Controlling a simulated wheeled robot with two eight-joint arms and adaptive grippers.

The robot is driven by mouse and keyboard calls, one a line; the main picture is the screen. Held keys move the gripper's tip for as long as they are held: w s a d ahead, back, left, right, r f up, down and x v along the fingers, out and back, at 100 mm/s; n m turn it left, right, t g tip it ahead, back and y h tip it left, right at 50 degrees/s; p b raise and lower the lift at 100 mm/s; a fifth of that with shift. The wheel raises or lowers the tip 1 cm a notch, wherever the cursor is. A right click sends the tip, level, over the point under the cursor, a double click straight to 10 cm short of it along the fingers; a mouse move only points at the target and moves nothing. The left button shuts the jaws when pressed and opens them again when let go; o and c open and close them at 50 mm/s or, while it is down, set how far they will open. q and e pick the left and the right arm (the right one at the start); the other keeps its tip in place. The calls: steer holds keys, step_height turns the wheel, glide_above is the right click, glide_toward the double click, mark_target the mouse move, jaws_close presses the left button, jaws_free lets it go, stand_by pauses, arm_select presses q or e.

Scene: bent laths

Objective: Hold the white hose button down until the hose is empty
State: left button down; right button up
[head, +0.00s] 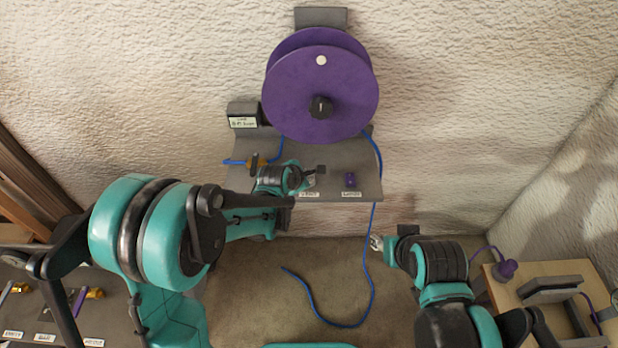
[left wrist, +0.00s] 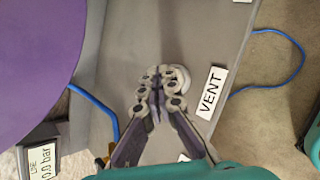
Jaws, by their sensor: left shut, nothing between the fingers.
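My left gripper (head: 312,178) is shut and empty over the grey shelf under the purple reel. In the left wrist view its fingertips (left wrist: 172,78) are beside the VENT label (left wrist: 212,93). A pale rounded shape shows at the fingertips; I cannot tell whether it is the white button or finger parts, nor whether the button is pressed. The blue hose (head: 372,270) hangs from the shelf and curls on the floor. A gauge display (head: 243,122) stands at the shelf's left; in the left wrist view the display (left wrist: 40,160) is partly cut off, ending "0.0 bar". My right gripper (head: 377,243) is near the hose, its fingers unclear.
The purple reel (head: 300,95) rises behind the shelf (head: 368,188). A purple knob (head: 350,180) stands right of my left gripper. A wooden table (head: 515,290) is at the right, a grey bench (head: 60,325) with fittings at the left. The floor between is clear except for hose.

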stand_by(0.6)
arm_select(q)
steer(key=shift+r+p, duration=0.7)
steer(key=shift+r, duration=0.25)
step_height(320, 180, up, 5)
steer(key=p, duration=0.3)
steer(key=shift+p, duration=0.4)
